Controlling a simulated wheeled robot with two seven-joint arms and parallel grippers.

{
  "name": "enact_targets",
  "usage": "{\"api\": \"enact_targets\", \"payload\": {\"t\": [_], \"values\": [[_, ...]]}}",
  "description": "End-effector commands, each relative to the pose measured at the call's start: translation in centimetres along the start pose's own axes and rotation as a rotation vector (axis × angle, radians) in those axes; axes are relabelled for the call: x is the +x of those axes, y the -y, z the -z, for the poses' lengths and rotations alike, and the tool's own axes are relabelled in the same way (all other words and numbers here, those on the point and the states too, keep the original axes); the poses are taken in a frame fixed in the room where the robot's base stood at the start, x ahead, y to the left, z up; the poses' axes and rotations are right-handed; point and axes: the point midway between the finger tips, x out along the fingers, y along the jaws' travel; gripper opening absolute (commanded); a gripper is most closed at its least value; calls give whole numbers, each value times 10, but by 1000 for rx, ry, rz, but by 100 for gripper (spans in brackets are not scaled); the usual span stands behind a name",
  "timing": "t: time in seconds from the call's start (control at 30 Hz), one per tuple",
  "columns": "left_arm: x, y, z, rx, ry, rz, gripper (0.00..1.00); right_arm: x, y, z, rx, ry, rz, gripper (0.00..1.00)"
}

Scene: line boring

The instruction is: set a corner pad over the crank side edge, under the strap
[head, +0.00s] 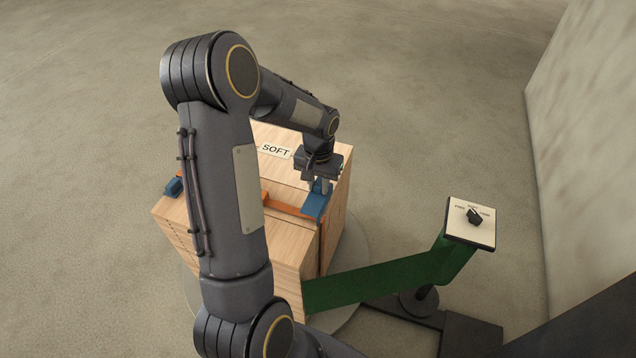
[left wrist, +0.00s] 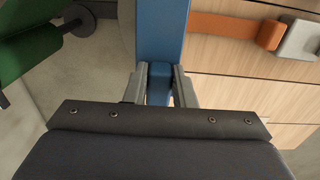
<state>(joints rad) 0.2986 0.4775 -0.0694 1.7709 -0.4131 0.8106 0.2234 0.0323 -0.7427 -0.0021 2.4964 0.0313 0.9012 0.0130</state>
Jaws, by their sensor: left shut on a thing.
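A blue corner pad (head: 316,205) is at the right top edge of the wooden crate (head: 290,236). My left gripper (head: 318,184) is shut on its raised part from above. In the left wrist view the pad (left wrist: 160,35) runs away from between the two fingers (left wrist: 158,80). The orange strap (head: 282,207) crosses the crate's top and meets the pad; it also shows in the left wrist view (left wrist: 232,28). I cannot tell whether the strap passes over or under the pad. A second blue pad (head: 173,187) sits at the crate's left edge. My right gripper is not in view.
A green arm (head: 385,277) with a dial panel (head: 471,221) stands right of the crate. A wall (head: 590,130) rises farther right. A label reading SOFT (head: 275,150) lies on the crate top. A grey block (left wrist: 300,40) is by the strap. The floor behind is clear.

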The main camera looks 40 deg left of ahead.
Motion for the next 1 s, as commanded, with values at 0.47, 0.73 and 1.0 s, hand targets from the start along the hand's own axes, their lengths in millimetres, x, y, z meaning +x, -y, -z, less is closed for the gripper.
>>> {"api": "enact_targets", "payload": {"t": [0.47,0.73,1.0], "values": [[1,-1,0,0,0,0,0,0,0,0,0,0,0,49],[7,-1,0,0,1,0,0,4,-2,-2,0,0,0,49],[14,-1,0,0,1,0,0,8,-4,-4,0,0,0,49]]}}
